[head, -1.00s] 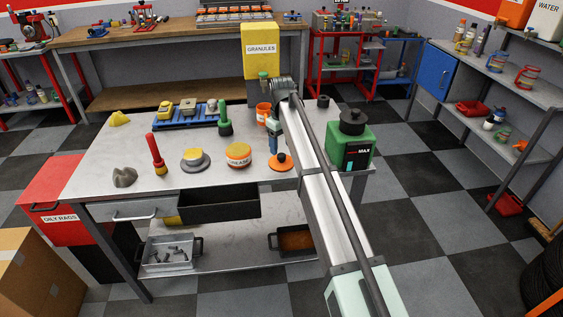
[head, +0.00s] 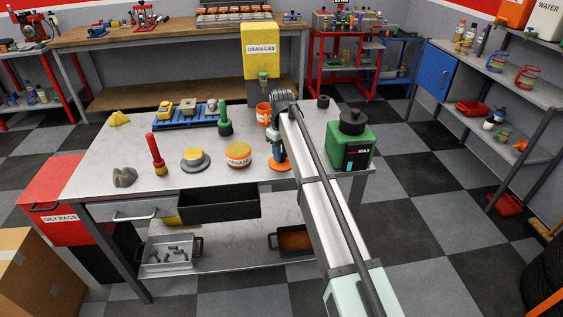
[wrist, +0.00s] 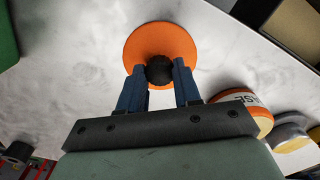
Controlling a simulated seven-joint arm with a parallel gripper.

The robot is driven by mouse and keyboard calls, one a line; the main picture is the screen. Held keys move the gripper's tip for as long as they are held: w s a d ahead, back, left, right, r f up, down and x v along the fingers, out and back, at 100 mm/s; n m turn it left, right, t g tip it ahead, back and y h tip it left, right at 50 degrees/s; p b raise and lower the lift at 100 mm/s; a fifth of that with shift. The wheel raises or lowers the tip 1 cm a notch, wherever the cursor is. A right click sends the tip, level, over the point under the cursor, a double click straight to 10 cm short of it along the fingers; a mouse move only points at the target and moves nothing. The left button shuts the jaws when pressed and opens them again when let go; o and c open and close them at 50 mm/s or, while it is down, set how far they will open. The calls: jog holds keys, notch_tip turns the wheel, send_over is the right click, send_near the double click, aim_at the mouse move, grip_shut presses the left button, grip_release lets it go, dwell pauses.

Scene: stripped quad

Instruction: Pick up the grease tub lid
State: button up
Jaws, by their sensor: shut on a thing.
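The grease tub lid (head: 281,166) is an orange disc with a black knob (wrist: 160,71). It lies at the bench's front edge, right of the grease tub (head: 238,156); the lid also fills the upper middle of the wrist view (wrist: 158,38). My gripper (head: 278,157) is over the lid from above, with its blue fingers on either side of the knob. In the wrist view the fingers (wrist: 159,76) are shut on the knob. The knob is hidden behind the fingers in the head view. I see no clear gap between lid and bench.
The steel bench (head: 215,181) has clear room between its items. A yellow-topped grey item (head: 195,160) stands left of the tub. An orange cup (head: 263,113) stands behind the gripper, and a green canister (head: 349,142) stands to the right. A black open drawer (head: 218,208) juts out below.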

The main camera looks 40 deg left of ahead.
jog(key=shift+c, duration=1.3)
jog(key=shift+r, duration=0.1)
notch_tip(320, 180, up, 8)
jog(key=shift+r, duration=0.25)
jog(key=s+a+r, duration=0.3)
jog(key=s+a, duration=0.5)
jog(key=a, duration=0.5)
jog(key=shift+r+m, duration=0.3)
jog(key=shift+s+d+f, duration=0.1)
